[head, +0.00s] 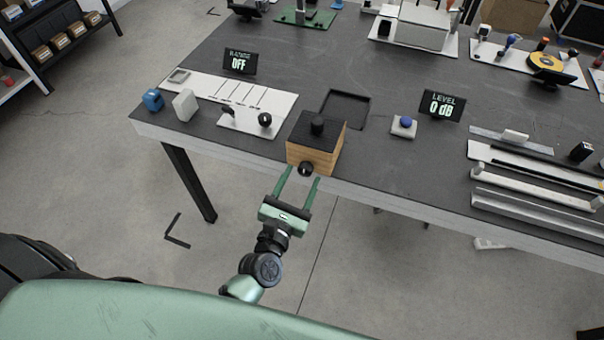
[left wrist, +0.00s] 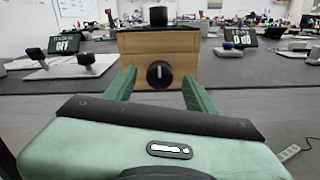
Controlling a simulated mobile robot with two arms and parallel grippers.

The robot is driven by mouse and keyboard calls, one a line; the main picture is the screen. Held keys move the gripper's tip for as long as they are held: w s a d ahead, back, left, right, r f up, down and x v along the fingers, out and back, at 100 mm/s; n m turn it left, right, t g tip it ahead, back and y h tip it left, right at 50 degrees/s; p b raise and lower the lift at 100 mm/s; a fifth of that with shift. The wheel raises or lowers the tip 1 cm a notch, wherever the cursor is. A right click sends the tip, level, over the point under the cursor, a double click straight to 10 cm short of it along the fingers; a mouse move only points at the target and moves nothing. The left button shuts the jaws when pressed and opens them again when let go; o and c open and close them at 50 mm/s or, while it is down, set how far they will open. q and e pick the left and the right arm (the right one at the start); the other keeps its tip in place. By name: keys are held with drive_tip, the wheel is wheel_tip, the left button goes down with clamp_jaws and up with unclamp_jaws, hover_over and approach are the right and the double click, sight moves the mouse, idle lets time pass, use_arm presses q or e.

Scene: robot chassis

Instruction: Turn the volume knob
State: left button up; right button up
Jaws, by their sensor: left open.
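The volume knob (head: 306,169) is a black round dial on the front face of a wooden box (head: 305,157) with a black top, at the table's front edge. In the left wrist view the knob (left wrist: 159,74) shows a white pointer mark, pointing about straight up. A second black knob (head: 317,126) stands on top of the box. My left gripper (head: 301,180) is open and empty, its two green fingers pointing at the box with the knob between and just beyond their tips. A display (head: 440,105) reads "LEVEL 0 dB". My right gripper is not in view.
A black tray (head: 347,108) lies behind the box. A blue-topped button (head: 404,126) is to its right, and a white panel with a black knob (head: 264,119) to its left. A "RADIO OFF" display (head: 239,63) stands behind. Metal rails (head: 535,191) lie at the right.

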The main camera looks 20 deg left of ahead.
use_arm(q)
drive_tip(key=shift+w, duration=0.55)
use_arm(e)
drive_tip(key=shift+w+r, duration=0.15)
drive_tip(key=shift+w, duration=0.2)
use_arm(q)
drive_tip(key=shift+c, duration=0.4)
clamp_jaws()
